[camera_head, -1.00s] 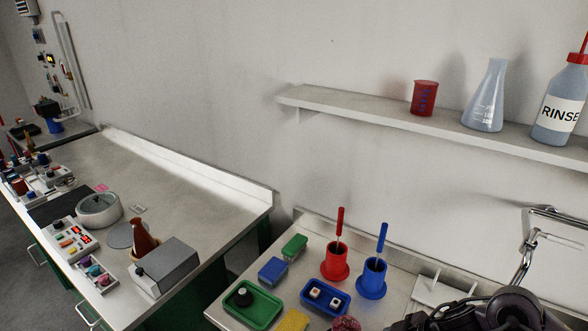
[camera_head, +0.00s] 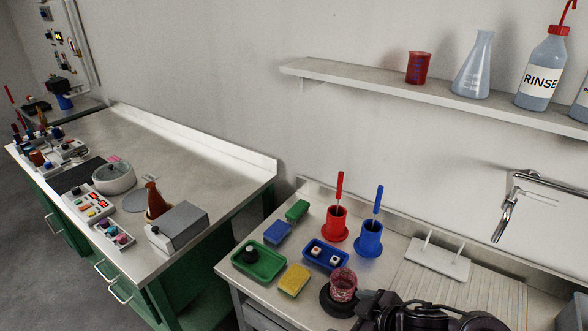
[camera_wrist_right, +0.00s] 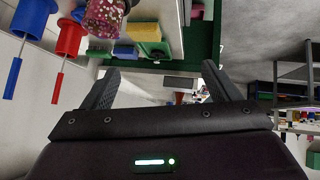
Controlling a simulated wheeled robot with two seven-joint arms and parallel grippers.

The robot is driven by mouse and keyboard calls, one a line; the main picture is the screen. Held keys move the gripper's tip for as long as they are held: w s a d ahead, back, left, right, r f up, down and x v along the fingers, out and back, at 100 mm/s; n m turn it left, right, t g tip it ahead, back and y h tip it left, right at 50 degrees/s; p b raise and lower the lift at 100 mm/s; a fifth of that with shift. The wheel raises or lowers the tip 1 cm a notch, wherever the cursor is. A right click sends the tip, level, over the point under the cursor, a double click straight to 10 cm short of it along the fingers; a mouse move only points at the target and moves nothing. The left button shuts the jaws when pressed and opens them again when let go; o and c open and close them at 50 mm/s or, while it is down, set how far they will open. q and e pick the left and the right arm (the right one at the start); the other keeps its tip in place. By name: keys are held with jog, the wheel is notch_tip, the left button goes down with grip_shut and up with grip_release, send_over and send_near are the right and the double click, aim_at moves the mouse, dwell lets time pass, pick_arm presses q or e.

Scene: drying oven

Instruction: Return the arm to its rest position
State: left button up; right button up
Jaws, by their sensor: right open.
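My right arm (camera_head: 430,318) shows as dark links at the bottom edge of the head view. Its gripper end reaches left, close beside a pink-red speckled beaker (camera_head: 343,284); the head view does not show whether they touch. In the right wrist view the two dark fingers of my right gripper (camera_wrist_right: 160,86) are wide apart with nothing between them. The speckled beaker also shows there (camera_wrist_right: 106,16), beyond the left finger and outside the gap. My left gripper is not in view.
The counter holds a green tray (camera_head: 279,268), a yellow sponge (camera_head: 294,281), a blue tray (camera_head: 343,257), and red (camera_head: 336,228) and blue (camera_head: 369,241) brush holders. A faucet (camera_head: 505,215) and a white peg rack (camera_head: 438,262) stand right. A shelf (camera_head: 400,87) runs above.

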jog(key=s+d+f+m+g+h, duration=0.1)
jog(key=s+d+m+g+h, duration=0.1)
jog(key=s+d+m+h, duration=0.3)
jog(key=s+d+f+m+g, duration=0.15)
jog(key=s+m, duration=0.25)
jog(key=s, duration=0.4)
notch_tip(320, 180, down, 30)
jog(key=s+d+g+b, duration=0.1)
jog(key=g+b, duration=0.1)
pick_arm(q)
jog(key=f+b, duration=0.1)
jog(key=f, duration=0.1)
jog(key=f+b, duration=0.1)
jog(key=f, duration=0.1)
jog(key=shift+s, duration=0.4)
pick_arm(e)
jog(key=s+d+f, duration=0.1)
jog(key=s+f, duration=0.9)
jog(key=s+d+f, duration=0.2)
jog(key=s+f, duration=0.8)
jog(key=f, duration=0.1)
jog(key=shift+s+d+f+n+g+h, duration=0.15)
jog(key=shift+s+d+n+g+h, duration=0.15)
jog(key=shift+n+g, duration=0.15)
